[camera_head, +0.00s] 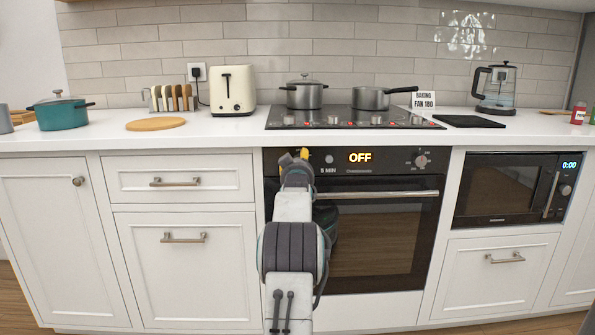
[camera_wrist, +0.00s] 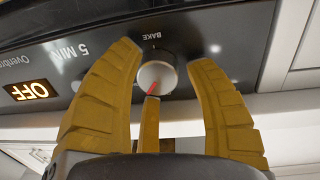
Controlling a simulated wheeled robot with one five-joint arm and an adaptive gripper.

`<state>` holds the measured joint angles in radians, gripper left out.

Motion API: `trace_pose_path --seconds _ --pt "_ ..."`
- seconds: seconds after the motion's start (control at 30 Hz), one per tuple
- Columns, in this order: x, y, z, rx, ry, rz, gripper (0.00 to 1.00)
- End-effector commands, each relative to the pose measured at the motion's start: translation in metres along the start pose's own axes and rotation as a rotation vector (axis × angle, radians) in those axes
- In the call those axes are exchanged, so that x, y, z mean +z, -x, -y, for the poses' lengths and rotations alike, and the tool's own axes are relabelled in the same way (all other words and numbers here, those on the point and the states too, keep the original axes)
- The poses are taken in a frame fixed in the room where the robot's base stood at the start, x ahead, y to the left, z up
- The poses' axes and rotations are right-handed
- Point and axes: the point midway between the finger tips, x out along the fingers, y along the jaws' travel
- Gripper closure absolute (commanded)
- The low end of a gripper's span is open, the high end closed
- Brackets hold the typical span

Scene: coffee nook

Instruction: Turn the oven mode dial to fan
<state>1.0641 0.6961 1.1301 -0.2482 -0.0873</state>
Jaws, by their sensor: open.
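The oven (camera_head: 375,235) has a black control panel with a lit display reading OFF (camera_head: 360,157). In the wrist view a round silver dial (camera_wrist: 153,74) with a red pointer sits on the panel. The word BAKE (camera_wrist: 152,36) is above it in the picture; the pointer points down, away from that word. My gripper (camera_wrist: 165,58) is open, its yellow fingers on both sides of the dial and one below. In the head view my gripper (camera_head: 295,154) is at the panel's left end and hides this dial.
A small knob (camera_head: 329,158) above "5 MIN" and another dial (camera_head: 422,160) are on the panel. The oven handle (camera_head: 376,195) runs below. A sign reading BAKING FAN 180 (camera_head: 425,99) stands behind the hob (camera_head: 345,118), which holds two pots.

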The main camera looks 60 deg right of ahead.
Motion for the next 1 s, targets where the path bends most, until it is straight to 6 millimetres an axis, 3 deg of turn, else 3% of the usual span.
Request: trace_pose_path --seconds 0.27,1.0 --pt "-0.001 0.022 0.000 0.000 0.000 0.000 0.51" --pt "-0.002 0.105 0.001 -0.001 0.000 -0.003 0.51"
